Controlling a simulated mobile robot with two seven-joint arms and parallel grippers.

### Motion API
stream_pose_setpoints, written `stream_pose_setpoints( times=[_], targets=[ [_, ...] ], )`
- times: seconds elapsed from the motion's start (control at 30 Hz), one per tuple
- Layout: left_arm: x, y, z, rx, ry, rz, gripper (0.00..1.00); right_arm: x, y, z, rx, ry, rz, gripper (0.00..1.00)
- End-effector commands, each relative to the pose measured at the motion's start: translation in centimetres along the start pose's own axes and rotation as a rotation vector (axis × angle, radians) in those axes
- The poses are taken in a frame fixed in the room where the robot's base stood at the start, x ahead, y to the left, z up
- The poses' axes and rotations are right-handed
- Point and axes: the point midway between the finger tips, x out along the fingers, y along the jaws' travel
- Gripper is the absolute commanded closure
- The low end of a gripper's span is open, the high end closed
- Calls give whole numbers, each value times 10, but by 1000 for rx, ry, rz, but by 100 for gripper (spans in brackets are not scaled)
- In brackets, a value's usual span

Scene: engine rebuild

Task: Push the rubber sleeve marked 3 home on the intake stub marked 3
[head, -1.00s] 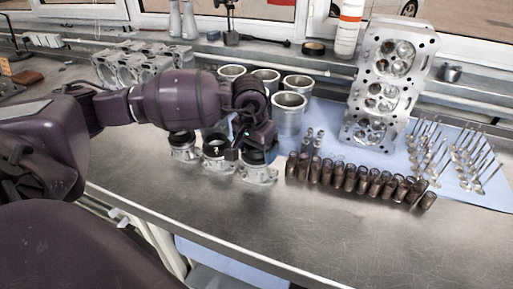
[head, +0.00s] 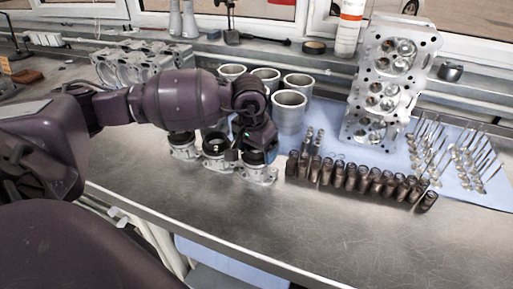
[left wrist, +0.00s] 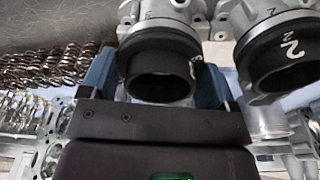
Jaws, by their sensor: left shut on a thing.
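The black rubber sleeve (left wrist: 162,72), with a partly hidden white mark that looks like a 3, sits between my left gripper's blue fingertips (left wrist: 155,80) in the left wrist view. My left gripper (head: 256,150) is shut on it, at the rightmost of the three intake stubs. The silver intake stub (left wrist: 165,18) lies directly behind the sleeve, in line with it. The stub's metal base (head: 258,175) shows below the gripper in the head view. How far the sleeve sits on the stub cannot be told. My right gripper is not in view.
A sleeve marked 2 (left wrist: 285,48) is close beside the gripper; its stub (head: 216,165) is left of it in the head view. A row of springs (head: 350,178) stands to the right, with cylinder liners (head: 290,110) behind. The front bench (head: 300,235) is clear.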

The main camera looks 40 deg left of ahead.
Motion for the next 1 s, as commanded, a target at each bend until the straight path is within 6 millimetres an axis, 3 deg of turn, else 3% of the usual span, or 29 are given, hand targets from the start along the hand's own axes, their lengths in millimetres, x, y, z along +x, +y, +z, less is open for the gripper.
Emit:
stream_pose_setpoints(
  times=[0.47, 0.97, 1.0],
  targets=[
    [7, 0, 1, 0, -2, 0, 41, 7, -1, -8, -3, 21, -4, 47],
    [10, 0, 2, 0, -2, 0, 41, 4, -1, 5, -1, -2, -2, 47],
    [9, 0, 2, 0, -2, 0, 17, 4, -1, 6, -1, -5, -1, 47]
  ],
)
